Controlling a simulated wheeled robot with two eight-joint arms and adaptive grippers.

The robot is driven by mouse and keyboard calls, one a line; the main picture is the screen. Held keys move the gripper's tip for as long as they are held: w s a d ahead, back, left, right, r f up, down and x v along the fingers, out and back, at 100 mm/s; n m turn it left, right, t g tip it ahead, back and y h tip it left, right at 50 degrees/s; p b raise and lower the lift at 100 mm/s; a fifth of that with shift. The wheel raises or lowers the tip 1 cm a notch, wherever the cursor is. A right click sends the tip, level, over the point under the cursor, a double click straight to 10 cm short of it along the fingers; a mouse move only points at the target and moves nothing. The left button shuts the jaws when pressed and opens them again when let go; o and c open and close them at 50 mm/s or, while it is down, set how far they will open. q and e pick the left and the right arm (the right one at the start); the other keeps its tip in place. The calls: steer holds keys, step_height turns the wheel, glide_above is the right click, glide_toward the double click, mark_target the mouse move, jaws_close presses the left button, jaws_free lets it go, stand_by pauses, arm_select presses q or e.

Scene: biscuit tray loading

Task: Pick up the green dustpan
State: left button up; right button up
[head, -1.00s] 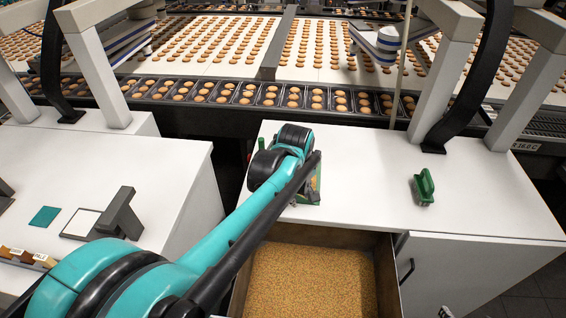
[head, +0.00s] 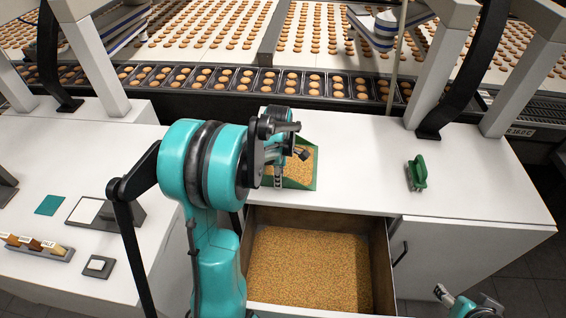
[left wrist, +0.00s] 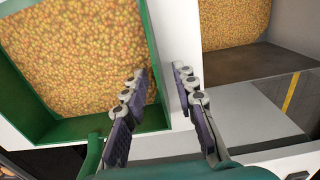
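The green dustpan (head: 316,172) sits on the white counter behind the open drawer, with orange-brown crumbs in its pan. In the left wrist view its green wall (left wrist: 72,130) and crumbs fill the left side. My left gripper (head: 290,165) is over the dustpan and hides part of it. The left wrist view shows my left gripper (left wrist: 162,135) with its fingers apart and nothing between them. A green curved part shows below the fingers; I cannot tell whether it touches them. My right gripper (head: 463,300) is at the bottom right, far from the dustpan; its fingers are unclear.
An open drawer (head: 250,285) of crumbs is in front of the dustpan. A green brush (head: 417,173) lies on the counter to the right. A conveyor with biscuit trays (head: 268,80) runs behind. Grey frame posts (head: 440,80) stand at the counter's back. The counter between dustpan and brush is clear.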

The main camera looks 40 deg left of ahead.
arm_select(q)
steer(key=shift+f, duration=0.5)
steer(key=shift+c, duration=0.3)
jaws_close()
steer(key=shift+r, duration=0.2)
